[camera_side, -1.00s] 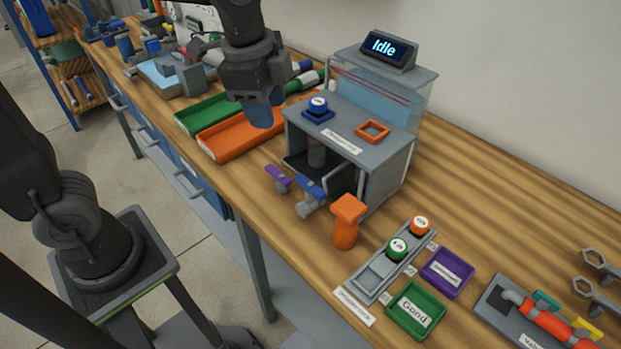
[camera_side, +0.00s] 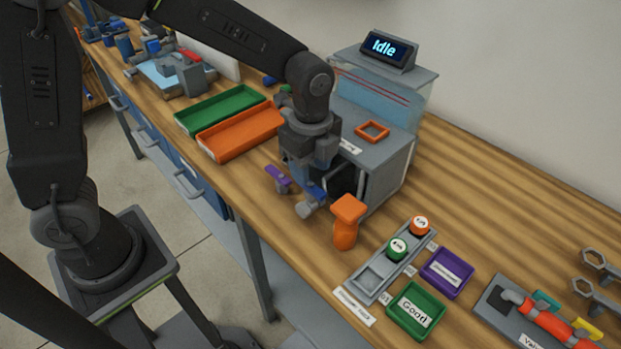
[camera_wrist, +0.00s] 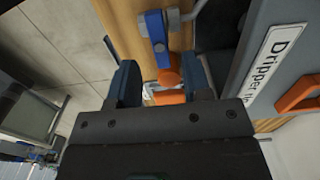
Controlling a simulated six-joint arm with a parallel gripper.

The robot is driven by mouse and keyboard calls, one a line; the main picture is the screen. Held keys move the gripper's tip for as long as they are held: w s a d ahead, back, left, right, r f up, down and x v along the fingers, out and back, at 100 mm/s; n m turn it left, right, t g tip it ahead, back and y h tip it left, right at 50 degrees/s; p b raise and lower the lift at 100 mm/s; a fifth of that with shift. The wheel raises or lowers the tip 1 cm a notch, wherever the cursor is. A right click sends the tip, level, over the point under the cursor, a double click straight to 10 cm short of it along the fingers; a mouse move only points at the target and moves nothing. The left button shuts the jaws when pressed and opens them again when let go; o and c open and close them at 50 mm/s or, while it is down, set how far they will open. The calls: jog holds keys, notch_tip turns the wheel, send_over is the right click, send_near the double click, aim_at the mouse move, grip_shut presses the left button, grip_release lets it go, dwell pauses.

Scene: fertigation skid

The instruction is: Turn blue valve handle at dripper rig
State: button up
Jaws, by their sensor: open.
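The blue valve handle (camera_side: 317,194) sits on a grey pipe fitting at the front of the dripper rig (camera_side: 392,150), partly covered by my gripper in the side view. My gripper (camera_side: 303,178) points down close to the handle. In the wrist view the blue handle (camera_wrist: 155,28) shows whole at the top, beyond the fingertips and not between them. My gripper (camera_wrist: 162,78) is open there, with two dark blue fingers apart and nothing held. Whether a finger touches the handle cannot be told.
A purple handle (camera_side: 277,178) sits just left of the blue one. An orange-topped post (camera_side: 346,222) stands close on the right. Orange (camera_side: 240,132) and green (camera_side: 220,108) trays lie to the left. A display (camera_side: 389,49) reads "Idle". Bare wood lies at the front left.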

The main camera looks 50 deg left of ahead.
aim_at(311, 185)
jog(key=shift+f, duration=1.95)
jog(key=shift+c, duration=0.3)
grip_shut()
